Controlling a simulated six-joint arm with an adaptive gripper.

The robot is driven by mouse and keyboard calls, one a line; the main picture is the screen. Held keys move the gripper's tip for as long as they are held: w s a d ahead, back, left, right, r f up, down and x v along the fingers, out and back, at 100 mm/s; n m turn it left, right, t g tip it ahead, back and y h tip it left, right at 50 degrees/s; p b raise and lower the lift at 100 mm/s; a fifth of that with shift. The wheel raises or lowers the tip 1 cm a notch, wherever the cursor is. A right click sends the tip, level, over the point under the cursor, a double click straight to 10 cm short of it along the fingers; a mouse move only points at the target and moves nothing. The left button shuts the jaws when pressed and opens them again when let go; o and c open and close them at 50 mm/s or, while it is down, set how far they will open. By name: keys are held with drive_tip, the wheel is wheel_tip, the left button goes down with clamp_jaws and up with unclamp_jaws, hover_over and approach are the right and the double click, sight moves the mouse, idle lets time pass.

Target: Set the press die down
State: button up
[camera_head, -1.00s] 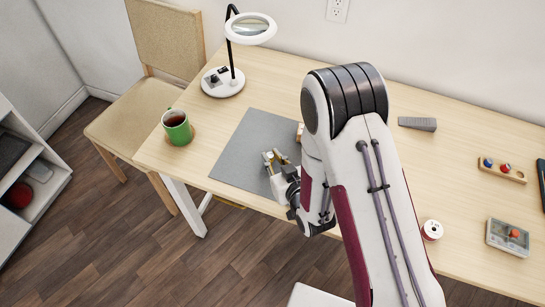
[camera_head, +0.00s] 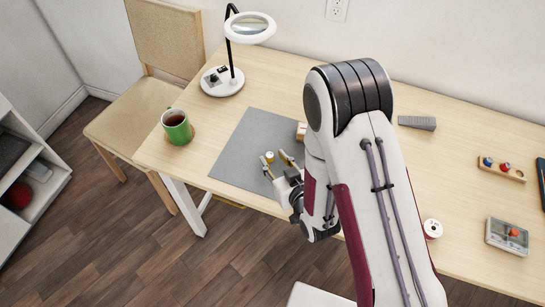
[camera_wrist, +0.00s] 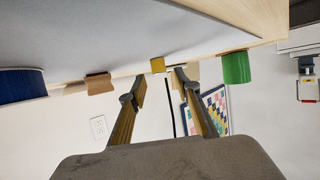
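The press die (camera_head: 270,157) is a small brass-yellow cylinder standing on the grey mat (camera_head: 236,165). It also shows in the wrist view (camera_wrist: 157,64), resting on the mat, just beyond the fingertips. My gripper (camera_head: 277,162) is open, low over the mat and just to the right of the die in the head view. In the wrist view, the gripper's two fingers (camera_wrist: 159,86) are spread, with an empty gap between them, and the die shows apart from them. My arm hides part of the mat and the table's front.
A pinkish wooden block (camera_head: 301,131) sits at the mat's right edge. A green mug (camera_head: 177,128) stands left of the mat, and a magnifier lamp (camera_head: 222,82) behind it. A dark blue cylinder (camera_wrist: 20,83) shows in the wrist view. A white spool (camera_head: 432,229) stands right of my arm.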

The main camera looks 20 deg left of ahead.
drive_tip(key=shift+v, duration=2.7)
drive_tip(key=shift+w+d+r, duration=0.15)
drive_tip(key=shift+w+r, duration=0.15)
drive_tip(key=w+d+r+m+h, duration=0.2)
drive_tip(key=d+r+h, duration=0.1)
drive_tip(key=d+r, duration=0.65)
drive_tip(key=w+d+r+m+h, duration=0.3)
drive_tip(key=d+r+h, duration=0.1)
drive_tip(key=d+r, duration=0.5)
drive_tip(key=s+d+r+m+g+h, duration=0.1)
drive_tip(key=s+d+r, duration=0.2)
drive_tip(key=s, duration=0.4)
drive_tip(key=s+d+r+m+g, duration=0.1)
drive_tip(key=s+d+r, duration=0.2)
drive_tip(key=s+d, duration=0.3)
drive_tip(key=s+d+r+m+g+h, duration=0.1)
drive_tip(key=s+d+r+m+g, duration=0.1)
drive_tip(key=s+d, duration=0.3)
drive_tip(key=s+r, duration=0.1)
drive_tip(key=s, duration=0.3)
drive_tip(key=shift+s+r+h, duration=0.3)
drive_tip(key=shift+o, duration=0.4)
drive_tip(key=shift+a, duration=0.1)
